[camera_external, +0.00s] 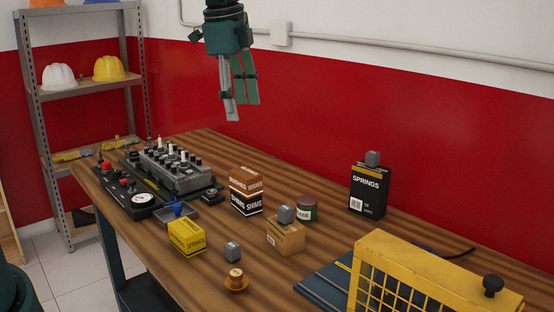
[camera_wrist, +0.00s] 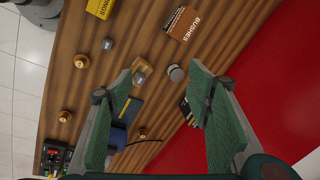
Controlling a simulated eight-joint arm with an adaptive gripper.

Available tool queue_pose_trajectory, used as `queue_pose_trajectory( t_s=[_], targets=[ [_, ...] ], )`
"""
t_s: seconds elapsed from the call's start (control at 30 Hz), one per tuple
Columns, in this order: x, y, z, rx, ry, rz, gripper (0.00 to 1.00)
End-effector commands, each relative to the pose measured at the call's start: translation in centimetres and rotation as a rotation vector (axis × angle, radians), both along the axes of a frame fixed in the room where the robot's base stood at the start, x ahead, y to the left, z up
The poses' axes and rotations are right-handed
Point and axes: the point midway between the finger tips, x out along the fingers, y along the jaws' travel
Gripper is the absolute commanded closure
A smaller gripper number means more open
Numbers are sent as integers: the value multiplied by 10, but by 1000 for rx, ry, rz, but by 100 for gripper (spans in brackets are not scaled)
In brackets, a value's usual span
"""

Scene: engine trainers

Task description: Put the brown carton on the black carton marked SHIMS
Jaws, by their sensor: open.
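The brown carton (camera_external: 245,179), marked BUSHES, sits on the black carton marked SHIMS (camera_external: 246,203) near the middle of the table, and the two form an upright stack. The brown carton's top also shows in the wrist view (camera_wrist: 186,23), near the upper edge; the black carton is mostly hidden beneath it there. My gripper (camera_external: 241,110) is open and empty, high above the table and apart from the stack. Its two green-padded fingers show spread in the wrist view (camera_wrist: 160,70).
A tan carton (camera_external: 287,242) with a grey cube on it, a can (camera_external: 307,210) and a yellow carton (camera_external: 186,240) stand near the stack. A black SPRINGS carton (camera_external: 368,192) is to the right. A yellow guard (camera_external: 430,275) fills the front right; an engine trainer (camera_external: 175,170) is at left.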

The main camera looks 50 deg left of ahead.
Motion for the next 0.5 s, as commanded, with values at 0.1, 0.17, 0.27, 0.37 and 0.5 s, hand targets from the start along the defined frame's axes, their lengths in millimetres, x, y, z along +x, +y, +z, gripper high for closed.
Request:
queue_pose_trajectory(
  t_s=[0.1, 0.17, 0.27, 0.37, 0.5],
  targets=[
    [-17, -14, 14, -11, -31, 64, 50],
    [-25, -20, 19, -19, -45, 97, 50],
    [-38, -31, 29, -31, -71, 153, 50],
    [-52, -40, 37, -47, -98, 209, 50],
    [-71, -54, 47, -71, -133, 285, 50]
  ],
)
